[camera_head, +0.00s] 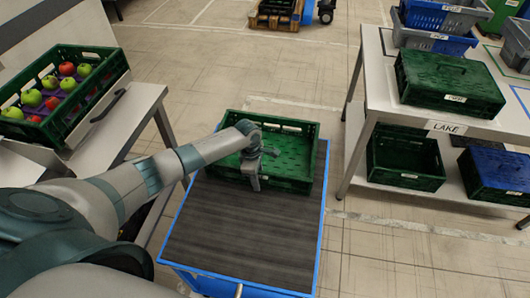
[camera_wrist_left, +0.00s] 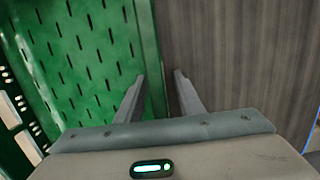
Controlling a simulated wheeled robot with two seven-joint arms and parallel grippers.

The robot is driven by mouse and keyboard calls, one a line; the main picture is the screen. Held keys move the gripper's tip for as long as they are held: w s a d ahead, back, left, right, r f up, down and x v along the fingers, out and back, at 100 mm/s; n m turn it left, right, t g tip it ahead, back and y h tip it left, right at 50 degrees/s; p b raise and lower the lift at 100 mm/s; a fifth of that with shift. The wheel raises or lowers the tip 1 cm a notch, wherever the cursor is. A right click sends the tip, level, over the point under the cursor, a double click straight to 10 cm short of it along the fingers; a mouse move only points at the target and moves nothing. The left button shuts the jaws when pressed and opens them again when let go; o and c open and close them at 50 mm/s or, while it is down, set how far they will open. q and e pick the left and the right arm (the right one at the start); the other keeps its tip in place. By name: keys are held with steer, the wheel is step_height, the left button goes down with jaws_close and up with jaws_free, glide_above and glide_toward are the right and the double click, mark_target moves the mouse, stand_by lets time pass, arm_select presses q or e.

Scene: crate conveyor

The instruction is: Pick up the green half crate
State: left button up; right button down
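An empty green half crate (camera_head: 294,150) with slotted floor and low walls sits on the far part of a blue-edged cart. My left gripper (camera_head: 256,184) reaches down at the crate's near wall. In the left wrist view the crate's slotted floor (camera_wrist_left: 85,50) fills the left side. The fingers of the left gripper (camera_wrist_left: 158,92) are spread, one on each side of the crate wall (camera_wrist_left: 149,45), with a gap visible between them. Whether either finger touches the wall I cannot tell. My right gripper is not in view.
The cart's dark top (camera_head: 235,235) is bare in front of the crate. A green crate of apples (camera_head: 100,68) rests on a stand at left. A table (camera_head: 385,95) at right holds a closed green crate (camera_head: 445,80), with more crates below. Floor lies between.

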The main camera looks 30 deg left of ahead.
arm_select(q)
jaws_close()
steer(key=shift+w+r, duration=0.1)
stand_by(1.4)
